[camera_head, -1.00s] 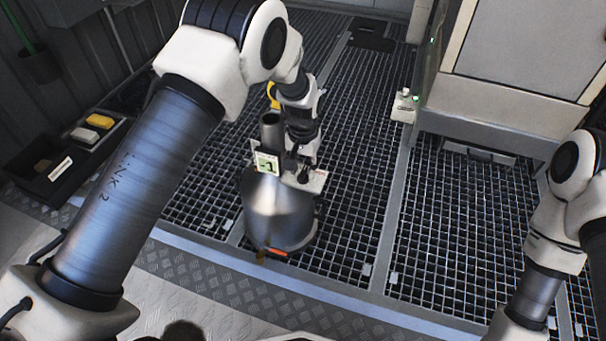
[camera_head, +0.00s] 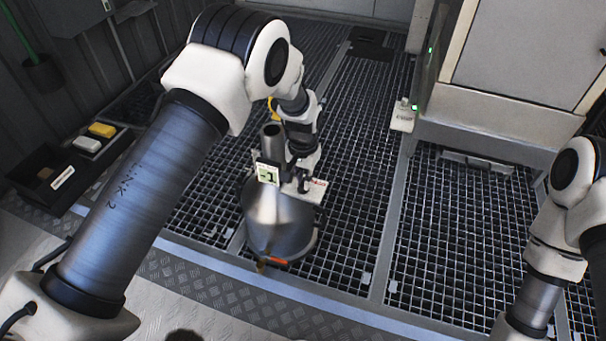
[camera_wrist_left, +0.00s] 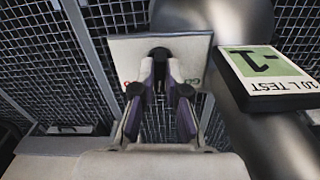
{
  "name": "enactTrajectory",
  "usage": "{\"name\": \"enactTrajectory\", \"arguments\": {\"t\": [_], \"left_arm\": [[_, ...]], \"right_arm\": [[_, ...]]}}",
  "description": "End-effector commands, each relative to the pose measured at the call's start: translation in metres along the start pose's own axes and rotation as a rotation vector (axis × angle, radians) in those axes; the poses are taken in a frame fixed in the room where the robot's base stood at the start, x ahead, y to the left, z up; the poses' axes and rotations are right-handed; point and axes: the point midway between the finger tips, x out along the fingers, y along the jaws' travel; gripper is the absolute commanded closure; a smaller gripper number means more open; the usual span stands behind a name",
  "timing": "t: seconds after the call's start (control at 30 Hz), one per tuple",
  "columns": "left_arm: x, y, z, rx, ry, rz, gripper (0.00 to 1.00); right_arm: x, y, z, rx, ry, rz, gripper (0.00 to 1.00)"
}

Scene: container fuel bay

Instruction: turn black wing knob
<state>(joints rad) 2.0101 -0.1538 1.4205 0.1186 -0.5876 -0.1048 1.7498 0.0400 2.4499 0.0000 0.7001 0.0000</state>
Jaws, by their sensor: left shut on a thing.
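The black wing knob (camera_wrist_left: 160,58) shows as a small dark piece on a pale plate (camera_wrist_left: 120,52) in the left wrist view. My left gripper (camera_wrist_left: 160,92) is shut on it, with one finger on each side. In the head view my left gripper (camera_head: 301,178) reaches down from above at the right side of a metal vessel (camera_head: 278,225). The pale plate shows there too (camera_head: 318,190), and the gripper mostly hides the knob. A green-and-white display tag (camera_head: 267,173) sits left of the gripper. My right gripper is out of view; only its arm shows.
The vessel stands on a grated floor with an open pipe (camera_head: 271,135) rising beside the tag. A black tray (camera_head: 50,180) with small blocks lies at the left. A cabinet (camera_head: 510,120) stands at the right. The grating right of the vessel is clear.

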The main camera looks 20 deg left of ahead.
Motion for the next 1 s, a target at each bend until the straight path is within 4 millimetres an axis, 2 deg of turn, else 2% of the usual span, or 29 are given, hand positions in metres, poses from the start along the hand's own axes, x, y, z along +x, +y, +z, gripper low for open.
{"name": "enactTrajectory", "arguments": {"t": [0.03, 0.5, 0.7, 1.0], "left_arm": [[-0.005, 0.0, 0.001, 0.025, -0.003, 0.0, 1.0], [-0.005, 0.0, 0.001, 0.405, -0.003, 0.001, 1.0], [-0.003, 0.0, 0.001, 0.553, -0.003, 0.001, 1.0], [0.0, 0.0, 0.001, 0.683, -0.004, 0.001, 1.0]], "right_arm": [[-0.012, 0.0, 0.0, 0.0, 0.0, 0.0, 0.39], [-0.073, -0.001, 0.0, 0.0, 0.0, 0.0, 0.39], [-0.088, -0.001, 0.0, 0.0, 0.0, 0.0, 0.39], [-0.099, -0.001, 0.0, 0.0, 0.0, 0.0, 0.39]]}}
